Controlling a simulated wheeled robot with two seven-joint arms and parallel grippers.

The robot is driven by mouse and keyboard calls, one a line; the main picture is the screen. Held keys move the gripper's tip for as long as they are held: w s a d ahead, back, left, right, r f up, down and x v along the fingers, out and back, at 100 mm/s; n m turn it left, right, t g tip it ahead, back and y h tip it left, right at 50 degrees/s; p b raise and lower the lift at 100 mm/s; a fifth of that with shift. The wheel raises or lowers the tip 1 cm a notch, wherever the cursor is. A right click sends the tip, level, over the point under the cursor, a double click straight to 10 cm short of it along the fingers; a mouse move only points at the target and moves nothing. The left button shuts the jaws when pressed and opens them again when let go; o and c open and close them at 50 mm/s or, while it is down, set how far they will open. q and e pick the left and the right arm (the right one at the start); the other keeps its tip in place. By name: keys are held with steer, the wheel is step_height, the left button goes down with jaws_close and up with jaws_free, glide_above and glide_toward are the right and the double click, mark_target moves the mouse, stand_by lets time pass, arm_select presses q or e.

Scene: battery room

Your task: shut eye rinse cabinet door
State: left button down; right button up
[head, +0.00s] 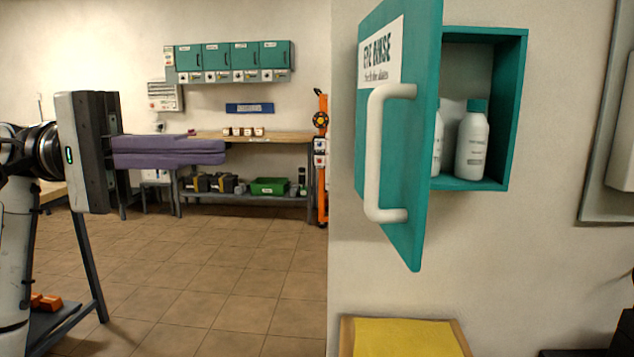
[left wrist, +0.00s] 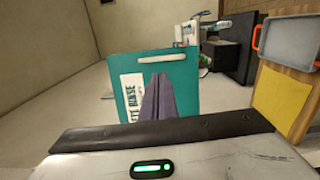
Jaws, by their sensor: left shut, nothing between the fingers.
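The teal eye rinse cabinet (head: 518,110) hangs on the wall at the right of the head view. Its door (head: 425,130) stands wide open, swung out toward me, with a white label and a white bar handle (head: 373,150). Two white bottles show inside, one partly hidden by the door. My left gripper (head: 224,152) has purple fingers, closed together and empty, pointing right, to the left of the door and apart from it. In the left wrist view the fingers (left wrist: 158,78) overlap the door's labelled face (left wrist: 185,85). My right gripper does not show.
A yellow-topped surface (head: 400,338) lies below the cabinet. A wooden workbench (head: 280,137) with teal wall cabinets (head: 232,56) above stands at the back left. The tiled floor between is clear. A grey panel (head: 610,120) is at the right edge.

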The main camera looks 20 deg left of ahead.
arm_select(q)
steer(key=p+x, duration=0.3)
steer(key=x, duration=1)
steer(key=shift+d+f, duration=0.25)
steer(key=shift+d, duration=0.15)
steer(key=shift+w+d, duration=0.1)
